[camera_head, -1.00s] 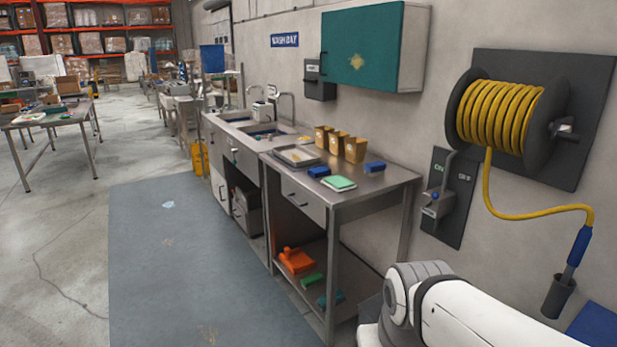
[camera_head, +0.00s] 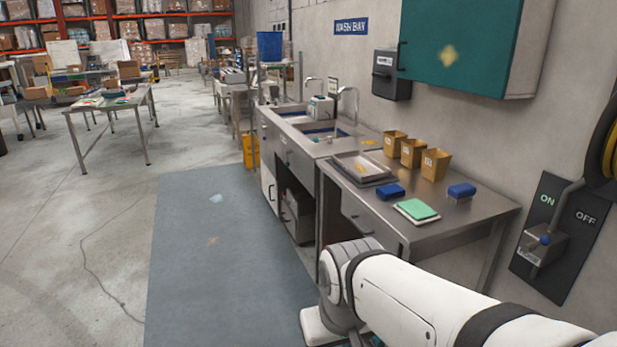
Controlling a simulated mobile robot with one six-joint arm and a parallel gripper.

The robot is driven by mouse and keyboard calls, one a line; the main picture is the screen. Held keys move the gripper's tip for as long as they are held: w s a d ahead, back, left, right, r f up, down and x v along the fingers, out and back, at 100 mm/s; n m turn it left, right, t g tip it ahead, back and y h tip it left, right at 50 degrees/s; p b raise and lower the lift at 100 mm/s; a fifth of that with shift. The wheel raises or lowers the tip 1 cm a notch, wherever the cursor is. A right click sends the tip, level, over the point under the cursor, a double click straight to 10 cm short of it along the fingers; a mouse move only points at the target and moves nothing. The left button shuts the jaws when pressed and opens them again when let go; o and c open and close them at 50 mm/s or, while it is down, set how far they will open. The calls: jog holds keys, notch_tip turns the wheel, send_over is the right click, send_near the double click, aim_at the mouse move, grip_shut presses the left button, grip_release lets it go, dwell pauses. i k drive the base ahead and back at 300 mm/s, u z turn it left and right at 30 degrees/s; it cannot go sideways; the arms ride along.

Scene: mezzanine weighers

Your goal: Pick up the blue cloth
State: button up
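Two small blue items lie on the steel table: one blue item (camera_head: 390,191) beside the green pad, in front of the metal tray, and another blue item (camera_head: 461,190) farther right. I cannot tell whether either is a folded cloth or a sponge. Some blue also shows inside the sink (camera_head: 327,132), too small to make out. My white arm reaches across the lower right of the view, in front of the table. My gripper is not in view.
The steel table (camera_head: 470,213) also holds a green pad on a white one (camera_head: 416,210), a metal tray (camera_head: 361,167) and three tan containers (camera_head: 412,153). A teal cabinet (camera_head: 470,50) hangs above.

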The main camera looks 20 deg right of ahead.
aim_at(392, 191)
jog(key=z, duration=0.05)
jog(key=i, duration=1.35)
jog(key=z, duration=1.2)
jog(key=i, duration=0.6)
jog(key=z, duration=0.3)
jog(key=k, duration=0.85)
jog(key=z, duration=0.2)
jog(key=i, duration=0.85)
jog(key=u, duration=0.05)
